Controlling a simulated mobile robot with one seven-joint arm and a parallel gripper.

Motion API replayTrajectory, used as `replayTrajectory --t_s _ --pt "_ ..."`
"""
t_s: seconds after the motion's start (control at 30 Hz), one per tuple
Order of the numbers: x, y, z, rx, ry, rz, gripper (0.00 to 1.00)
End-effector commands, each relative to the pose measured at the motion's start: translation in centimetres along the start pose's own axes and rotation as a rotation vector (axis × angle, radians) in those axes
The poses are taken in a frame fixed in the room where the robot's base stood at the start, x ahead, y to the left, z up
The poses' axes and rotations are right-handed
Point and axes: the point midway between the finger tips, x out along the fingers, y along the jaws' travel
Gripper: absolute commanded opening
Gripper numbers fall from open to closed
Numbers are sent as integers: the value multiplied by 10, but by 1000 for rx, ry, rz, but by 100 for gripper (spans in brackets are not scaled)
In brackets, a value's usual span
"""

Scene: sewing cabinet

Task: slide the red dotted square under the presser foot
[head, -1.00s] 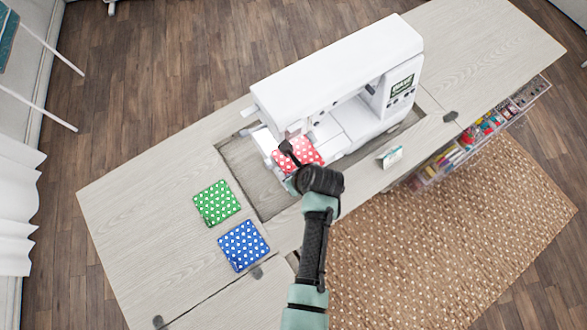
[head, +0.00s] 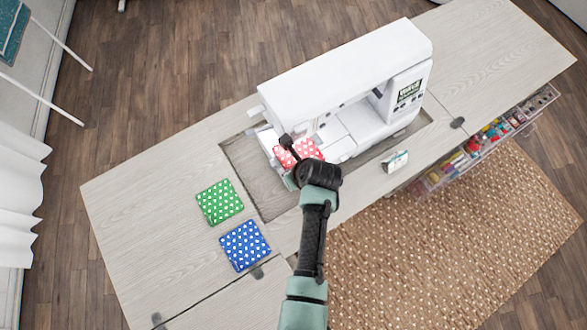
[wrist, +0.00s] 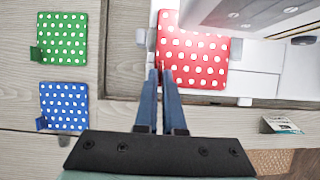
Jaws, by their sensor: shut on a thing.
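The red dotted square (head: 308,150) lies at the left end of the sewing machine (head: 345,75), on its pale bed. In the wrist view the square (wrist: 195,60) appears flat, with its right part close to the machine's overhanging head (wrist: 250,12). My gripper (wrist: 160,68) is shut on the square's near left edge; in the head view my gripper (head: 287,145) and wrist cover part of it. A small metallic part, perhaps the presser foot (wrist: 303,40), shows at the right of the wrist view, to the right of the square. The foot cannot be made out in the head view.
A green dotted square (head: 220,202) and a blue dotted square (head: 245,246) lie on the cabinet top (head: 150,215) to the left. A small card (head: 396,161) stands near the front edge. A drawer of thread (head: 480,140) is open at the right.

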Motion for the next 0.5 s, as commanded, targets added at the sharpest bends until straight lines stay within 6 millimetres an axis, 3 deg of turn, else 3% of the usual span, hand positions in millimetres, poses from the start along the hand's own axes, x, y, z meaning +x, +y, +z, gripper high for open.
replayTrajectory --t_s 0.5 --pt "6 0 14 -1 0 0 0"
